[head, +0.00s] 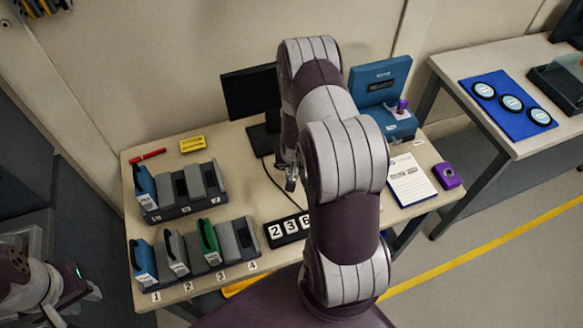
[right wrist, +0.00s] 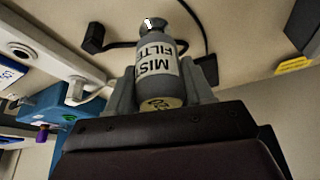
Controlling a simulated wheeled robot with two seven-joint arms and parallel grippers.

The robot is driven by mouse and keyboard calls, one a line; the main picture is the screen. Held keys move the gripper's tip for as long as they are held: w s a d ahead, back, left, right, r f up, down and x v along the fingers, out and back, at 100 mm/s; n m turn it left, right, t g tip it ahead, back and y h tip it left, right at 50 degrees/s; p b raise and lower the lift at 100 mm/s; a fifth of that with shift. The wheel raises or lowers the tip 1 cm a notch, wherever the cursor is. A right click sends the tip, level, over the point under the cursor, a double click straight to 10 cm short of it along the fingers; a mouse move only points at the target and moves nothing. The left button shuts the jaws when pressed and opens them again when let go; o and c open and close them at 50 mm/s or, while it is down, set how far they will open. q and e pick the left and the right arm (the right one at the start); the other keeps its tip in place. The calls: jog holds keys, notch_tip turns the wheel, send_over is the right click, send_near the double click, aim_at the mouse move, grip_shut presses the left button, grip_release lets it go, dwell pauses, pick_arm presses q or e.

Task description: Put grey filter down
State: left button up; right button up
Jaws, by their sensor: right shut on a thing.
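The grey filter (right wrist: 155,62) is a small grey cylinder with a white label reading "FILTER" and a narrow neck. My right gripper (right wrist: 161,92) is shut on it, one finger on each side, in the right wrist view. In the head view my right arm reaches over the table and its gripper (head: 291,178) shows only partly, in front of the monitor; I cannot make out the filter there. My left gripper (head: 92,291) is at the lower left, apart from the table, with its fingers too small to judge.
The table (head: 232,152) bears a rear rack (head: 182,212) and a front rack (head: 205,270) with upright cartridges, a number board (head: 287,229), a monitor (head: 249,93), a blue instrument (head: 380,80), a clipboard (head: 411,187) and a purple device (head: 447,176). Bare tabletop lies behind the racks.

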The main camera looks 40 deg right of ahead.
notch_tip(320, 180, down, 4)
jog(key=shift+r+p, duration=0.1)
jog(key=shift+p, duration=0.25)
jog(key=shift+f+b, duration=0.25)
jog(key=shift+b, duration=0.05)
jog(key=o, duration=1.1)
